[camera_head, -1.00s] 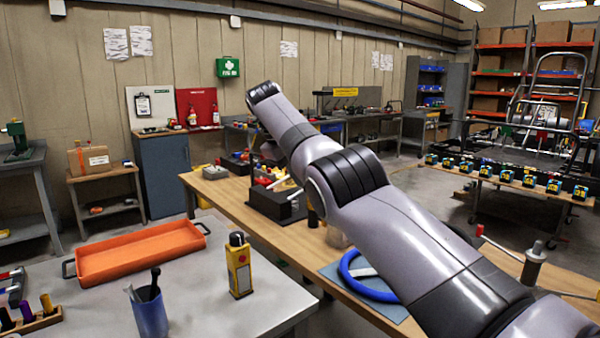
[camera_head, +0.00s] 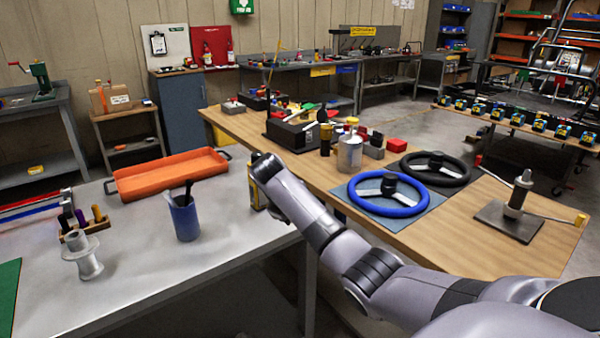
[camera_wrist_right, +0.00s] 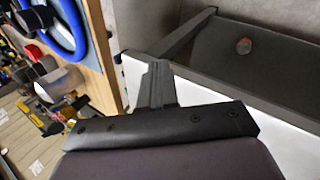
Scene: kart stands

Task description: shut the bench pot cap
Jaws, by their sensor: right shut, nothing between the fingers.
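A grey metal pot (camera_head: 349,154) stands upright on the wooden bench, behind the blue steering wheel; I take it to be the bench pot. Its top is too small to tell whether the cap is open or shut. A pale cylinder that looks like the same pot shows at the left of the right wrist view (camera_wrist_right: 60,84). My right gripper (camera_wrist_right: 157,72) is shut and empty, apart from the pot. In the head view my right arm reaches in from the right, and its dark end is in front of a yellow box; the fingers cannot be made out there. My left gripper is not in view.
The blue wheel (camera_head: 385,207) and black wheel (camera_head: 436,181) lie near the pot. A dark bottle (camera_head: 326,139) stands just left of it. A lever stand (camera_head: 515,205) is at the right. The grey table (camera_head: 130,285) holds an orange tray (camera_head: 130,187) and blue cup (camera_head: 185,219).

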